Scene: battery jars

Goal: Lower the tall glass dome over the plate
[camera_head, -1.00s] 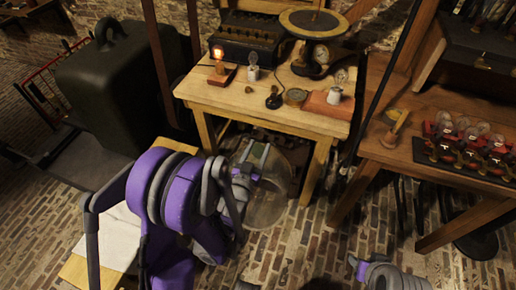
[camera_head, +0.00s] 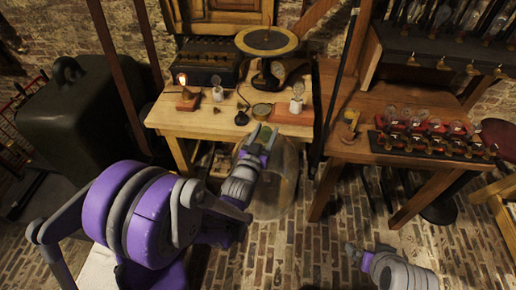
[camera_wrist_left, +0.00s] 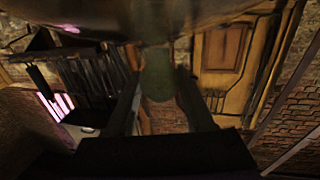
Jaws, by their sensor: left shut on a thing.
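The plate (camera_head: 267,39) is a dark round disc with a pale yellow rim, raised on a dark stand on the wooden table. Nothing covers it. The tall glass dome (camera_head: 276,185) is clear and hangs in front of the table's front edge, below and nearer than the plate. My left gripper (camera_head: 262,137) is shut on the dome at its top end, where a greenish part shows. That green part also shows between the dark fingers in the left wrist view (camera_wrist_left: 160,82). My right gripper (camera_head: 357,256) is low at the right, away from both; its jaw opening is unclear.
The table (camera_head: 215,126) also bears a lit bulb (camera_head: 183,80), small bulbs on bases, a round brass piece (camera_head: 262,110) and a dark box (camera_head: 209,64). A bench (camera_head: 350,150) with a red rack of bulbs stands right. Brick floor is open in front.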

